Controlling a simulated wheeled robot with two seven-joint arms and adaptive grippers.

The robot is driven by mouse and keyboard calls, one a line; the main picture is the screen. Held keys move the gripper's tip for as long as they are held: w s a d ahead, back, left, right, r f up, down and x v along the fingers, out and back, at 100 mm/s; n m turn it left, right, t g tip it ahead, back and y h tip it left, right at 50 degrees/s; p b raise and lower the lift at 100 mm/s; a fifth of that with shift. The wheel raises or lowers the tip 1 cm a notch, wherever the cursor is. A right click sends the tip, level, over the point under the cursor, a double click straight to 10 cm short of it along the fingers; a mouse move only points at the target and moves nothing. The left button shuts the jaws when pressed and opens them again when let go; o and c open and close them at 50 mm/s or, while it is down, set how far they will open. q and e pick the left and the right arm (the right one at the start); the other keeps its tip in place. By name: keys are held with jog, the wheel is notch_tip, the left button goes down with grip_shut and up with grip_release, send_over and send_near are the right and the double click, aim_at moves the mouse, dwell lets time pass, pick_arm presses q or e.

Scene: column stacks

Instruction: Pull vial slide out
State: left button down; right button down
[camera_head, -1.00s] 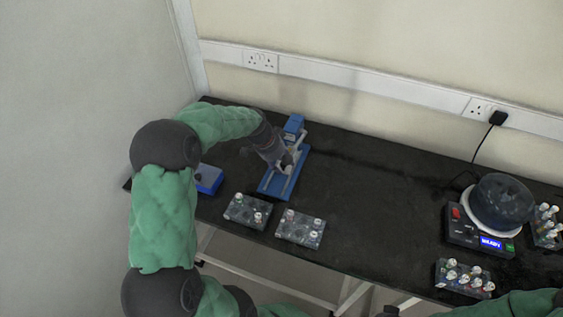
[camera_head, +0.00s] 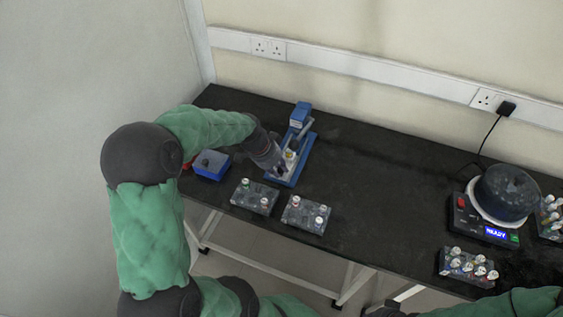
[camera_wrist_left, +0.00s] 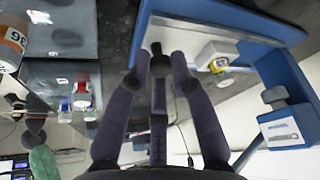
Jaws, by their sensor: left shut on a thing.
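The blue vial device (camera_head: 308,140) stands near the back left of the bench, with a raised blue block at its far end. Its pale slide carries a vial with a yellow band (camera_head: 290,155), which also shows in the left wrist view (camera_wrist_left: 217,65), right of my fingers. My left gripper (camera_head: 281,170) is at the device's near left part. In the left wrist view its fingers (camera_wrist_left: 160,62) are shut around a small dark knob (camera_wrist_left: 156,48) beside the slide. The grip is partly hidden in the head view.
Two vial racks (camera_head: 254,197) (camera_head: 306,215) stand in front of the device. A blue box (camera_head: 211,166) is to its left. A round dark machine (camera_head: 506,195) with a lit display and another vial rack (camera_head: 467,266) are at the right. The middle bench is clear.

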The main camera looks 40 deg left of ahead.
pick_arm(q)
jog(key=c, duration=1.1)
grip_release()
jog(key=shift+s, duration=0.15)
jog(key=shift+r, duration=0.1)
jog(key=v, duration=1.1)
jog(key=shift+s+r, duration=0.2)
jog(key=shift+r, duration=0.15)
